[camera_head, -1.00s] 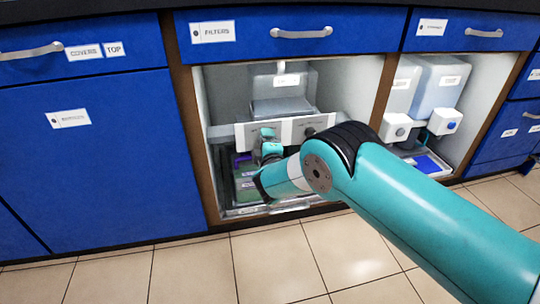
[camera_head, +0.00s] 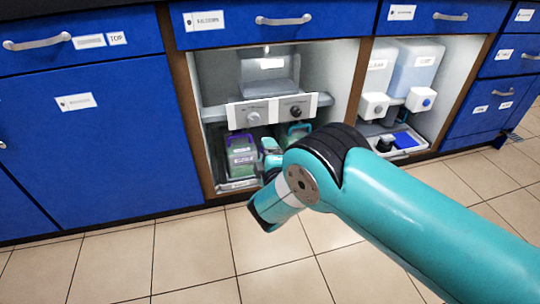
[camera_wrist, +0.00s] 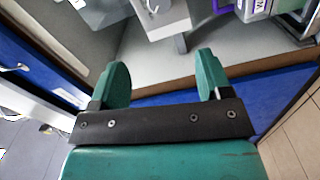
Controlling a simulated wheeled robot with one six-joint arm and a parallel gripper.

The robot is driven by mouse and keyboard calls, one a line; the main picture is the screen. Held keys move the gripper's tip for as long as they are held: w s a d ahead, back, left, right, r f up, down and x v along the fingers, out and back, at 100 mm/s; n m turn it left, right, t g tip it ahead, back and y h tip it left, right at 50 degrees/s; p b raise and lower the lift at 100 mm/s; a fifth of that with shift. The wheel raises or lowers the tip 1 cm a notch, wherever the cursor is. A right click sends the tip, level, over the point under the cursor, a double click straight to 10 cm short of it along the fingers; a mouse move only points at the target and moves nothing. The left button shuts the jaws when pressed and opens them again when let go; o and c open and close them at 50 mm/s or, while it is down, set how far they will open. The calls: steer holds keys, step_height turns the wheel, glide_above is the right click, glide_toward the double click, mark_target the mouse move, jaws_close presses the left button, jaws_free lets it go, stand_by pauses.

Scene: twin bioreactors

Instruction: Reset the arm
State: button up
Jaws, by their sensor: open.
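My gripper (camera_wrist: 162,82) shows in the wrist view with its two green fingers wide apart and nothing between them. Beyond the fingers lie a pale cabinet floor and a blue panel edge. In the head view my teal arm reaches from the lower right to the front of the open middle cabinet bay.
In the middle bay are a white panel with knobs (camera_head: 272,110), a green container with a purple handle (camera_head: 240,158) and a clear vessel (camera_head: 268,72). The right bay holds white-capped tanks (camera_head: 416,68) and a blue-marked tray (camera_head: 408,143). Blue cabinet doors (camera_head: 85,150) stand left. The tiled floor (camera_head: 190,262) is clear.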

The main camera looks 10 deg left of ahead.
stand_by(0.3)
steer(key=w+d+r+m+g+h+p, duration=0.1)
steer(key=w+d+r+m+g+h, duration=0.3)
steer(key=d+r+m, duration=0.5)
steer(key=s+d+r+m+g+p, duration=0.1)
steer(key=s+d+r+g, duration=0.15)
steer(key=s+r, duration=0.2)
steer(key=s+d+r+m+g, duration=0.1)
steer(key=s+d+r+m, duration=0.15)
steer(key=r, duration=0.25)
steer(key=s+d+r+g+p, duration=0.1)
steer(key=s+d+r+g, duration=0.25)
steer(key=s, duration=0.75)
steer(key=s+d+r+g+y, duration=0.1)
steer(key=s+d+r+g, duration=0.2)
steer(key=s, duration=0.8)
steer(key=s+d+r+g+p, duration=0.1)
steer(key=s+d+r+g, duration=0.3)
steer(key=s, duration=0.7)
step_height(320, 180, up, 39)
steer(key=a+t+p, duration=0.1)
steer(key=p, duration=3.7)
steer(key=shift+s+m, duration=0.25)
steer(key=shift+m, duration=0.2)
steer(key=shift+f, duration=0.1)
